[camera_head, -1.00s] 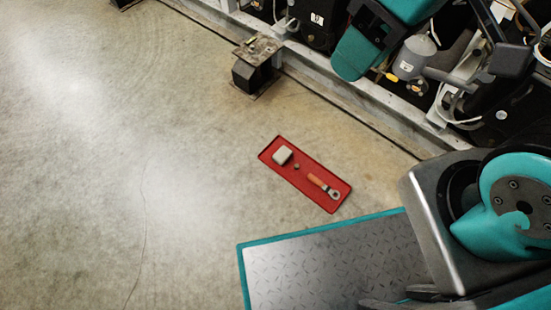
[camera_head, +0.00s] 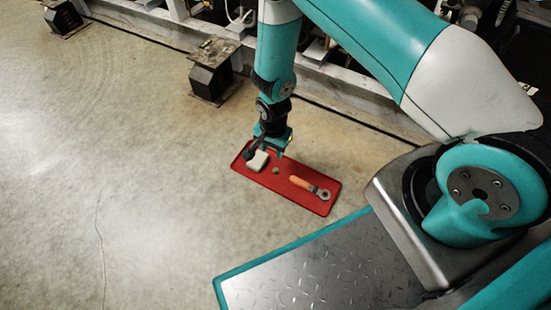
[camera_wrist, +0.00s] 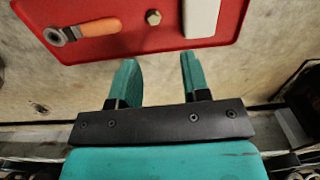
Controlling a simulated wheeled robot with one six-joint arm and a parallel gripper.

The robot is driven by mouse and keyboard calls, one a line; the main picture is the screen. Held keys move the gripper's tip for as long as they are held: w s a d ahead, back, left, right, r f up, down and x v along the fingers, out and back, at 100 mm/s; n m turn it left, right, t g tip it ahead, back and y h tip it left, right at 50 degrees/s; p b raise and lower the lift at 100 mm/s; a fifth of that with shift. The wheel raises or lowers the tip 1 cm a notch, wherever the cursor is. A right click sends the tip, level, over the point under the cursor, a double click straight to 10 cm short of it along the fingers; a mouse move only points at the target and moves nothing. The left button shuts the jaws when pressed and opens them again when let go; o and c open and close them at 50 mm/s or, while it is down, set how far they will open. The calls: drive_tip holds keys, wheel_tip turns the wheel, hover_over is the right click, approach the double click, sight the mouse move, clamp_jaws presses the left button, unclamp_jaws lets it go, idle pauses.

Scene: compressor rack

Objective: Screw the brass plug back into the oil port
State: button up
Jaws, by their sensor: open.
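The brass plug (camera_wrist: 153,17) lies on the red tray between the orange-handled tool and the pale block. It also shows as a small brown spot in the head view (camera_head: 276,171). My gripper (camera_wrist: 158,62) is open and empty, with two teal fingers pointing toward the tray's edge, apart from the plug. In the head view my gripper (camera_head: 268,152) hangs over the tray's left part, near the pale block. I cannot make out the oil port in these frames.
The red tray (camera_head: 310,203) lies on the concrete floor. It holds a pale block (camera_head: 258,160) and an orange-handled ring tool (camera_head: 309,187). The compressor rack's frame (camera_head: 322,50) and a black foot (camera_head: 211,80) stand behind. Floor to the left is clear.

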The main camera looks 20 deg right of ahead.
sight(276, 169)
drive_tip(key=f, duration=0.3)
drive_tip(key=shift+s+d+m, duration=0.3)
wheel_tip(276, 169, down, 9)
drive_tip(key=b, duration=0.7)
drive_tip(key=shift+r, duration=0.2)
drive_tip(key=shift+c, duration=0.2)
drive_tip(key=shift+r, duration=0.15)
drive_tip(key=c, duration=0.7)
